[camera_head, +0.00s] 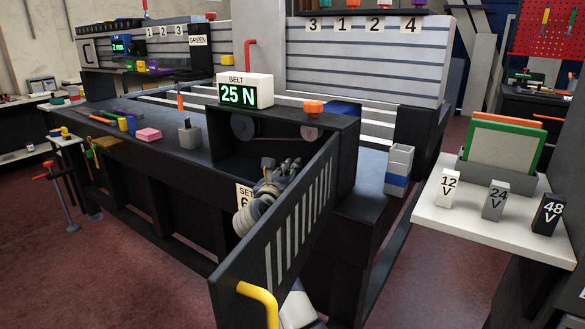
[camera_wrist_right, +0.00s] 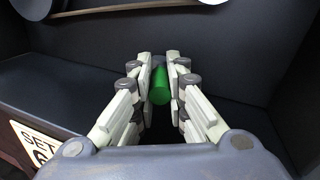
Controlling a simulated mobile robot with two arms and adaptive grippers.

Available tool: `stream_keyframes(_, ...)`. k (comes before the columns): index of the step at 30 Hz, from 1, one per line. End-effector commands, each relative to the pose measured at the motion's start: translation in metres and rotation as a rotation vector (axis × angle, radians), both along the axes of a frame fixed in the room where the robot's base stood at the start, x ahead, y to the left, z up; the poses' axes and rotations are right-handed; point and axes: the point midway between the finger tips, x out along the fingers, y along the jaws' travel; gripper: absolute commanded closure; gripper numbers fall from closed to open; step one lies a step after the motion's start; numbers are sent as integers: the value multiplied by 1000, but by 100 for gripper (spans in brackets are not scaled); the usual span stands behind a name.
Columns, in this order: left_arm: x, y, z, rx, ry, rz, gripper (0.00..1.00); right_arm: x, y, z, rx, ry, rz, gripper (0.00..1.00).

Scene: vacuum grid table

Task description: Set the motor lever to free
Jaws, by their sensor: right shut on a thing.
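My right gripper (camera_head: 288,166) reaches into the open dark belt housing (camera_head: 222,155), below the pulleys. In the right wrist view, my right gripper (camera_wrist_right: 159,72) is shut on a green cylindrical handle (camera_wrist_right: 160,86), with one finger on each side of it. The handle appears to be the motor lever; its base and any free mark are hidden. In the head view the gripper and arm cover the handle. A display (camera_head: 245,92) on top of the housing reads BELT 25 N. My left gripper is not in view.
A slotted black guard door (camera_head: 295,225) with a yellow handle (camera_head: 259,303) stands open close beside my right arm. A partly covered SET sign (camera_head: 243,196) is on the housing's front. Two pulleys (camera_head: 243,126) sit above the gripper. An orange knob (camera_head: 314,107) is on top.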

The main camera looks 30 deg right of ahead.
Motion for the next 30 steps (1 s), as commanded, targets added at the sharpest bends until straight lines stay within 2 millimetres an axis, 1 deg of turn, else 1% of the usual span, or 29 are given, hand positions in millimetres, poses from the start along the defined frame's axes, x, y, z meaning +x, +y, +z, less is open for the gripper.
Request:
stream_keyframes(3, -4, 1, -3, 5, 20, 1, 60, 1, 2, 0, -1, -1, 9, 100)
stream_keyframes(11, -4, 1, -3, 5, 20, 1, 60, 1, 2, 0, -2, 0, 8, 100)
stream_keyframes(12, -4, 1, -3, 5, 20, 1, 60, 1, 2, 0, -2, 0, 8, 78)
stream_keyframes(13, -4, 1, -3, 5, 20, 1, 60, 1, 2, 0, -2, 0, 8, 71)
stream_keyframes(14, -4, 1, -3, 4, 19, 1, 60, 1, 2, 0, -2, 0, 8, 67)
stream_keyframes(16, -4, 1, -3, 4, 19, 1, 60, 1, 2, 0, -2, 0, 7, 64)
stream_keyframes(26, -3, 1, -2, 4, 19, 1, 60, 0, 0, 0, -1, -1, 4, 64)
stream_keyframes(30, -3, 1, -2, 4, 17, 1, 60, -5, 8, -1, 1, -1, 6, 64)
